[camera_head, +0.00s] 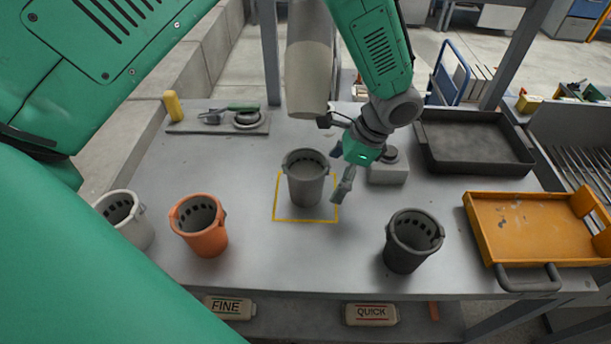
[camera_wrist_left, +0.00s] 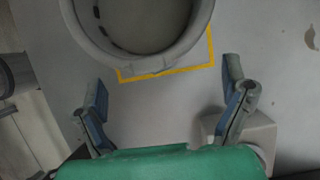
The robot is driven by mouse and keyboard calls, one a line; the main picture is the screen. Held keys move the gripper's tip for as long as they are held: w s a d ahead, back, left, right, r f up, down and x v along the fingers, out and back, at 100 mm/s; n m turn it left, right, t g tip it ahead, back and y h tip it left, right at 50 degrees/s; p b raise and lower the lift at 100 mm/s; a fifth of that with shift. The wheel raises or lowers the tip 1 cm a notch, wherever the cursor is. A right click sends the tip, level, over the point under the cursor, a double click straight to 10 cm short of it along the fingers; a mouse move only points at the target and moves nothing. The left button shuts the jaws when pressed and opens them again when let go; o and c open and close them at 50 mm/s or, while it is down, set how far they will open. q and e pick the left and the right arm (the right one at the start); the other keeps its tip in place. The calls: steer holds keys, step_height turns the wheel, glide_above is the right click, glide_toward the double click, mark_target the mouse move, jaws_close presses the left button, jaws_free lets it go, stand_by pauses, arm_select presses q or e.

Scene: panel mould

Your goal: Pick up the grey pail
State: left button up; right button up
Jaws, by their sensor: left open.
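The grey pail (camera_head: 306,189) stands upright on the grey table inside a yellow square outline (camera_head: 290,220). Its open top faces up. In the left wrist view the pail (camera_wrist_left: 140,58) fills the top middle, with its near rim just beyond my fingers. My left gripper (camera_head: 341,172) is open and empty at the right side of the pail, its two fingers spread and apart from it. In the left wrist view the gripper (camera_wrist_left: 166,80) shows one finger on each side, with bare table between them. My right gripper is not in view.
A pale pail (camera_head: 133,228) and an orange pail (camera_head: 207,240) stand at left, a dark pail (camera_head: 405,258) at front right. A small grey block (camera_head: 388,174) is close behind my gripper. A black tray (camera_head: 475,165) and an orange tray (camera_head: 530,245) lie at right.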

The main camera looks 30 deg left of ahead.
mark_target(302, 176)
arm_select(q)
steer(key=shift+s+a, duration=0.15)
steer(key=shift+s, duration=0.1)
steer(key=s+a, duration=0.1)
steer(key=s+a+p, duration=0.1)
steer(key=a, duration=0.1)
steer(key=shift+a+r, duration=0.1)
steer(key=shift+a, duration=0.2)
steer(key=shift+s+a+f+p, duration=0.15)
steer(key=shift+s+a+f, duration=0.15)
steer(key=shift+a, duration=0.2)
steer(key=shift+s+a+f+p, duration=0.15)
steer(key=shift+a+f, duration=0.1)
steer(key=shift+a, duration=0.25)
steer(key=shift+a+f, duration=0.15)
steer(key=shift+f, duration=0.05)
steer(key=shift+d, duration=0.45)
steer(key=c, duration=0.5)
steer(key=shift+d, duration=0.3)
steer(key=c, duration=1.1)
steer(key=shift+s+a, duration=0.1)
steer(key=shift+a, duration=0.25)
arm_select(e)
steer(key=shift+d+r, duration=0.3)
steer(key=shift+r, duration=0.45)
